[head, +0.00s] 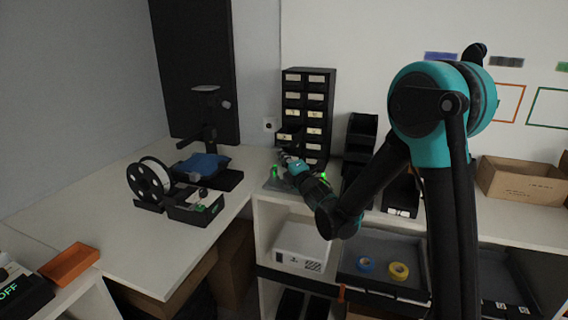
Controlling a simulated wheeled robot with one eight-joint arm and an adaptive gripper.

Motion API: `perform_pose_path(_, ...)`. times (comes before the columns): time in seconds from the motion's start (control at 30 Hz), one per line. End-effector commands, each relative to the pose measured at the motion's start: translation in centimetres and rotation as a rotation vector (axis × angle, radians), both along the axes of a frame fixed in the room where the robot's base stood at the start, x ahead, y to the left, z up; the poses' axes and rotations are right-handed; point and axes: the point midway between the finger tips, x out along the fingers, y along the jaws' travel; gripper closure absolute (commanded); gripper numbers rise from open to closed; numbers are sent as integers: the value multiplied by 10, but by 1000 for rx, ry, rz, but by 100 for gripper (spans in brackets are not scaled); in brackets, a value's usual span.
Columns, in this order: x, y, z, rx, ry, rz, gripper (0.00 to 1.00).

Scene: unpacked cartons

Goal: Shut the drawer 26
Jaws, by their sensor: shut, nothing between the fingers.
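A tall black cabinet of small drawers (331,98) stands at the back of the counter against the wall. Its drawers sit in two columns with pale labels, too small to read. One drawer in the left column (287,137), low down, seems to stick out from the front; I cannot read whether it is 26. My gripper (288,161) is shut and empty, just in front of and below that drawer. I cannot tell whether it touches the drawer. My gripper and arm hide part of the cabinet's lowest rows.
A spool (149,181), a black bin (195,208) and a stand with blue cloth (203,165) are on the left table. Black stacked bins (361,133) stand right of the cabinet. A cardboard box (524,181) is far right. The left table's front is mostly clear.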

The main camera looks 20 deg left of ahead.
Motion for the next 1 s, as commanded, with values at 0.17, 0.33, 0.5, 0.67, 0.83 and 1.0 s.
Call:
perform_pose_path(0.17, 17, -1, 3, 0, 1, -1, 100)
perform_pose_path(0.33, 23, -1, 4, 0, 1, 0, 100)
perform_pose_path(0.5, 24, -1, 4, -1, 1, 0, 100)
perform_pose_path(0.67, 24, -1, 4, -1, 1, 0, 100)
perform_pose_path(0.83, 40, -2, 5, 1, -1, -3, 100)
perform_pose_path(1.0, 85, -4, 4, -1, -1, -3, 100)
